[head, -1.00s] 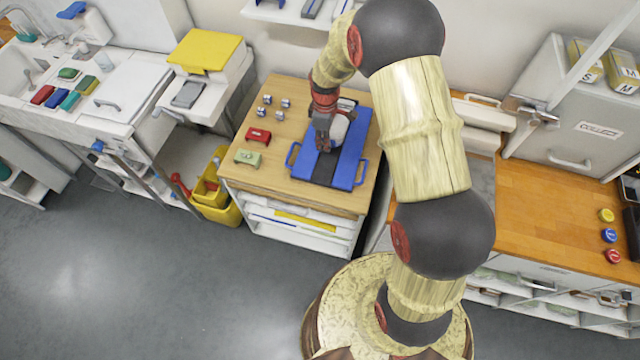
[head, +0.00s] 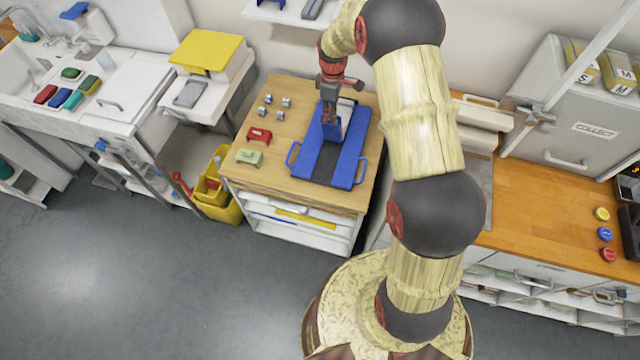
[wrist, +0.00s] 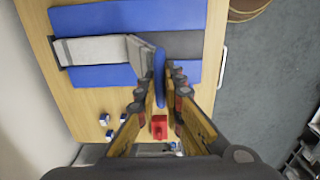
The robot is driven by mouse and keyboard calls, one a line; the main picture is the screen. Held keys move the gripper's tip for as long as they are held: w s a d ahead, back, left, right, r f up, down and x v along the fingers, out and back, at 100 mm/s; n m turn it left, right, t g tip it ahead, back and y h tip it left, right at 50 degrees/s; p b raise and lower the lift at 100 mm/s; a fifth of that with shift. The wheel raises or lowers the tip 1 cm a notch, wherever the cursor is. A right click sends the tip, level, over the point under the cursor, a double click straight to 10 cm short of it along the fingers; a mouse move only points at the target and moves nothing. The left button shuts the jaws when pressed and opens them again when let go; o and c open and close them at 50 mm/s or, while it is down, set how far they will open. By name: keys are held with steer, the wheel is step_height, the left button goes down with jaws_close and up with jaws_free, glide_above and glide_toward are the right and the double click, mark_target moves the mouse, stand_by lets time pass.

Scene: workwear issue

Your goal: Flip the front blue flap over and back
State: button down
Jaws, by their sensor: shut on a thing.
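A red block (head: 259,135), a green block (head: 249,157) and several small metal pieces (head: 272,106) sit on the worktop left of the board. A yellow bin (head: 217,195) stands on the floor to the left. A grey cabinet (head: 570,115) stands to the right.

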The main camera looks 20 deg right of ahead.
steer(key=w+d, duration=0.9)
steer(key=w, duration=0.3)
steer(key=shift+w+f, duration=0.15)
steer(key=shift+w, duration=0.15)
stand_by(0.7)
steer(key=shift+w+d, duration=0.1)
steer(key=shift+d, duration=0.05)
stand_by(0.4)
